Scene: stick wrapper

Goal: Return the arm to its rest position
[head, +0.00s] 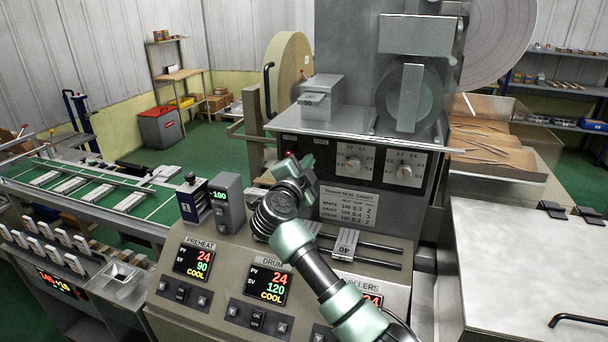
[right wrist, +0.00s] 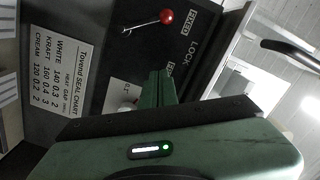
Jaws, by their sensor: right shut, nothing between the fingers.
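My right arm reaches up from the bottom right of the head view across the machine's control panel (head: 215,240). My right gripper (head: 305,160) is in front of the machine's dark upright face, left of the dials. In the right wrist view its green fingers (right wrist: 158,88) are together with nothing between them. They point at the dark plate marked LOCK and FIXED (right wrist: 195,45). A lever with a red knob (right wrist: 166,17) is on that plate, apart from the fingers. My left gripper is not in view.
The seal chart (head: 347,197) and two dials (head: 352,163) are beside the gripper. A slider marked 40 (head: 346,243) sits on rails right of my forearm. A grey display box (head: 228,203) stands to the left. A flat metal table (head: 530,265) is at the right.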

